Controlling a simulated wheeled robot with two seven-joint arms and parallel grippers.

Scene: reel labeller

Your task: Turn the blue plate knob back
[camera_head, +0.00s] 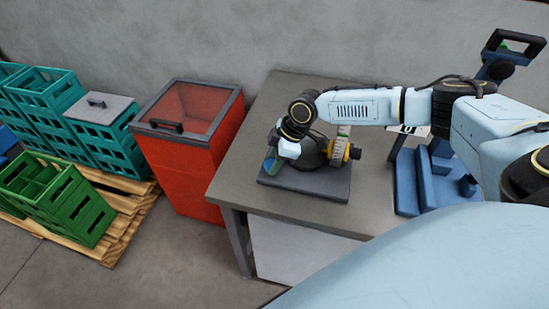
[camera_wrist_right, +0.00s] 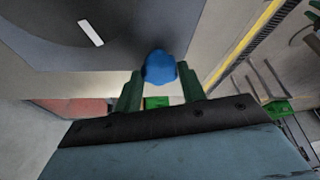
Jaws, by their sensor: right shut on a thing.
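The blue plate knob (camera_wrist_right: 160,66) shows in the right wrist view as a rounded blue cap at the edge of a grey plate. My right gripper (camera_wrist_right: 159,80) has its two dark green fingers on either side of the knob and is shut on it. In the head view my right gripper (camera_head: 271,163) is at the left side of the labeller, low by its dark base (camera_head: 318,188). A dark disc with a white mark (camera_wrist_right: 91,33) shows in the wrist view. My left gripper is not in view.
The labeller stands on a grey table (camera_head: 238,172), with a yellow-and-black knob (camera_head: 355,152) on its right. A blue device (camera_head: 408,185) stands further right. Left of the table are a red bin (camera_head: 185,170) and crates on a pallet (camera_head: 125,222). The table's left side is clear.

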